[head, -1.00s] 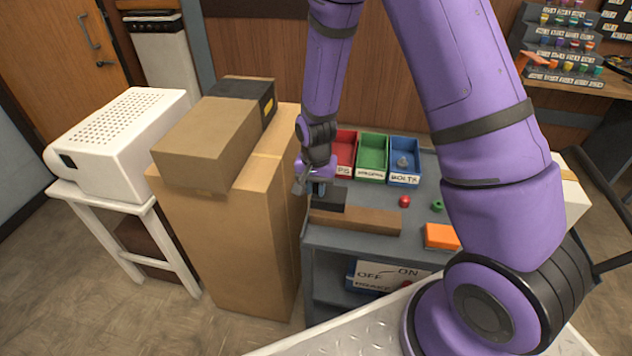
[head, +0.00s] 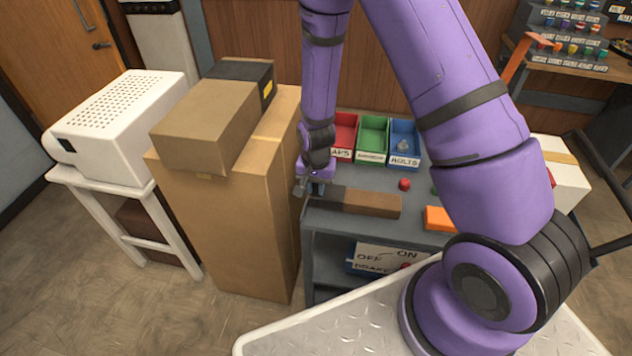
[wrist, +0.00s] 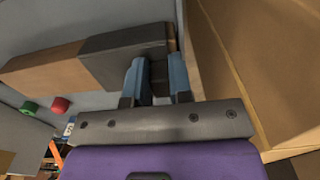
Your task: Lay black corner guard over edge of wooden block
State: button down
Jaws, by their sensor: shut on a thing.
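The brown wooden block (head: 373,204) lies on the grey cart top; it also shows in the wrist view (wrist: 40,74). The black corner guard (wrist: 118,56) lies across the block's left end in the head view (head: 335,197). A thin strip of wood shows past its far side in the wrist view. My gripper (wrist: 158,80) is shut on the guard, its blue fingers on either side of a dark part of it. In the head view my gripper (head: 317,188) is at the cart's left edge. Contact under the guard is hidden.
Tall cardboard boxes (head: 235,210) stand close to the left of my gripper. Red, green (head: 371,140) and blue bins line the back of the cart. A red knob (head: 404,184) and an orange block (head: 438,218) are to the right.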

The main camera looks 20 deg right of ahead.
jog(key=shift+f, duration=0.15)
jog(key=c, duration=0.9)
grip_release()
jog(key=shift+c, duration=0.2)
notch_tip(320, 180, up, 11)
jog(key=shift+f, duration=0.1)
